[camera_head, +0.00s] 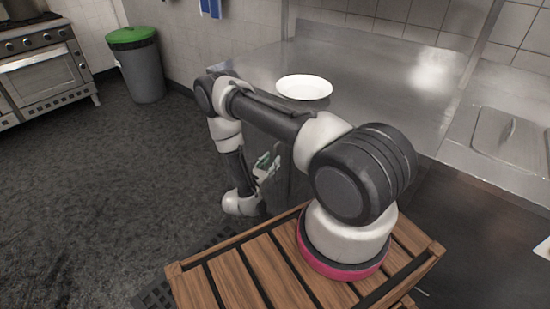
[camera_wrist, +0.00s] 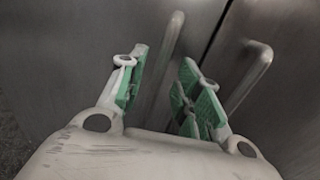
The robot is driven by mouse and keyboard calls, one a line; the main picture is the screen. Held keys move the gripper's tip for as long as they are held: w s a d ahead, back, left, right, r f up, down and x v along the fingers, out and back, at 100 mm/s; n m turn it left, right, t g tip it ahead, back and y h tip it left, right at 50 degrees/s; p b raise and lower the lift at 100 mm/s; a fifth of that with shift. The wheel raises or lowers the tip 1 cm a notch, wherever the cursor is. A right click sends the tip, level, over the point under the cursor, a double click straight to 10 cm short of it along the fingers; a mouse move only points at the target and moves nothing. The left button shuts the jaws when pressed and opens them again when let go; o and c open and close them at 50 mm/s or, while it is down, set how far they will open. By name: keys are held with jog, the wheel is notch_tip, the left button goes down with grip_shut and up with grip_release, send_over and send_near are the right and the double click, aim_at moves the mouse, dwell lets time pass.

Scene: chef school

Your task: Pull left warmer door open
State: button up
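The left warmer door (camera_wrist: 75,45) is a grey metal panel in the wrist view, flat against its neighbour with a dark seam between them. Its bar handle (camera_wrist: 168,58) runs up and down near the seam. My gripper (camera_wrist: 164,75) is open, with green pads, one finger on each side of this handle in the picture. I cannot tell whether the pads touch it or how deep it sits between them. In the head view my gripper (camera_head: 267,163) hangs low beside the counter front, and my arm hides most of the doors.
A second bar handle (camera_wrist: 250,72) is on the right door, just right of my right finger. A white plate (camera_head: 304,87) lies on the metal counter (camera_head: 400,75). A bin with a green lid (camera_head: 138,65) and an oven (camera_head: 45,75) stand far left. The dark floor (camera_head: 110,180) between is clear.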

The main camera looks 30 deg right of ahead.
jog(key=shift+x, duration=1.7)
grip_shut()
